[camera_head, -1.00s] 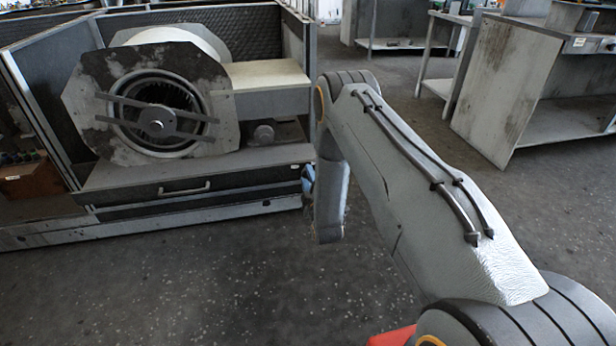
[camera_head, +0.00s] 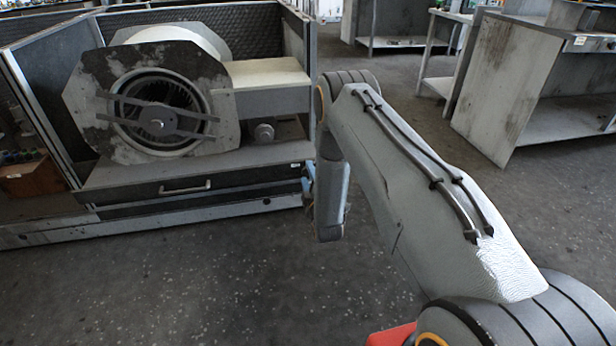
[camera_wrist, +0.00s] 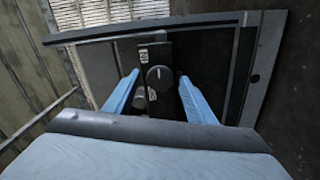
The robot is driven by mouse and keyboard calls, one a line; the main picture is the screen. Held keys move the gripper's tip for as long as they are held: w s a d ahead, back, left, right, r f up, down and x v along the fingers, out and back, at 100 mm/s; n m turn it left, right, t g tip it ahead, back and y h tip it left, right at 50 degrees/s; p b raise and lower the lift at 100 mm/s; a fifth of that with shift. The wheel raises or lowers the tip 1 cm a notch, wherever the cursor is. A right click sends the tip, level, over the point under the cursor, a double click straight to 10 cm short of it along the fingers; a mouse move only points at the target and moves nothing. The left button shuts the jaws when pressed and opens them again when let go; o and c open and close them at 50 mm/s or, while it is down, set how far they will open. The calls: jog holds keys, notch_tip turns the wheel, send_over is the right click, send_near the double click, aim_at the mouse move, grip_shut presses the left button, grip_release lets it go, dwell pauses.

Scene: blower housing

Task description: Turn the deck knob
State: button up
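A round dark knob (camera_wrist: 160,77) with a white line on its face sits on a dark upright block, near the middle of the wrist view. The line stands close to vertical. My gripper (camera_wrist: 159,76) is open, with one blue finger on each side of the knob. I see gaps between the fingers and the knob; the depth between them is hard to judge. In the head view only a bit of blue at my gripper (camera_head: 308,187) shows beside my arm, and I cannot make out the knob there.
A grey cylinder (camera_wrist: 140,97) lies close to the left finger. In the head view, the blower housing (camera_head: 150,95) stands on a deck above a drawer with a handle (camera_head: 185,189). Workbenches (camera_head: 500,90) stand at the right. The floor in front is clear.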

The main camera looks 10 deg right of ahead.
jog(key=s+p, duration=0.1)
jog(key=s, duration=0.6)
jog(key=shift+s, duration=0.4)
